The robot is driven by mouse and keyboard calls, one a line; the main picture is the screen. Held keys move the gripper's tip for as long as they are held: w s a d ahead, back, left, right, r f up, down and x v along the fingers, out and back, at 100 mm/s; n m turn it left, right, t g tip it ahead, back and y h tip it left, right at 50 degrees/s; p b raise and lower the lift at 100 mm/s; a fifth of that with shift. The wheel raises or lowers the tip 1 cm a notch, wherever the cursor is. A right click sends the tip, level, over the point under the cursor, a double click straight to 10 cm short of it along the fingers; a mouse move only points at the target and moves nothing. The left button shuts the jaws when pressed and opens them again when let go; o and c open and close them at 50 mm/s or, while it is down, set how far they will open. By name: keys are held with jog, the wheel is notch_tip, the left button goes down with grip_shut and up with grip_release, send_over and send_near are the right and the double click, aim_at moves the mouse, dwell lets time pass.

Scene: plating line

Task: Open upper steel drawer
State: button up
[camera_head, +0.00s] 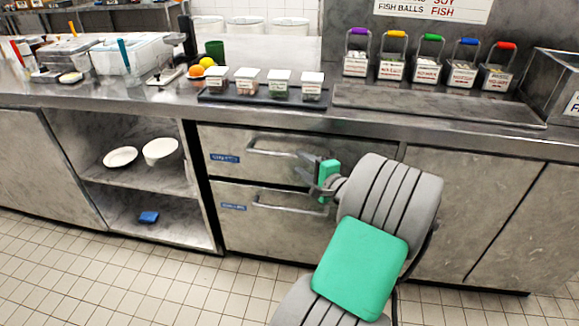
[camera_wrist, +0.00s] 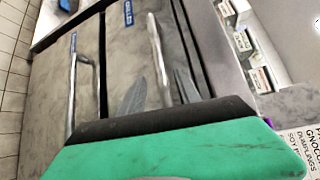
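The upper steel drawer (camera_head: 228,142) is under the counter, above a lower drawer (camera_head: 235,225), and its front looks flush and shut. Its bar handle (camera_head: 272,152) runs sideways, its right end partly hidden by my gripper. My gripper (camera_head: 305,167) is at the right part of this drawer front. In the wrist view the picture is turned, and the upper handle (camera_wrist: 157,48) runs down between the two grey fingertips (camera_wrist: 161,88). The fingers are apart, one on each side of the handle in the picture. Whether they touch it, I cannot tell.
The lower drawer's handle (camera_head: 290,208) is just below. An open shelf (camera_head: 135,182) with bowls is at left. Closed cabinet fronts (camera_head: 460,200) are at right. The counter above holds a tray (camera_head: 262,97) with small containers. The tiled floor (camera_head: 150,280) in front is clear.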

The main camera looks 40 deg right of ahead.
aim_at(292, 157)
jog(key=w, duration=0.6)
jog(key=shift+w+d+f+b, duration=0.25)
jog(key=shift+d+f+b, duration=0.05)
jog(key=shift+f+b, duration=0.1)
jog(key=shift+c, duration=0.3)
grip_shut()
dwell(0.5)
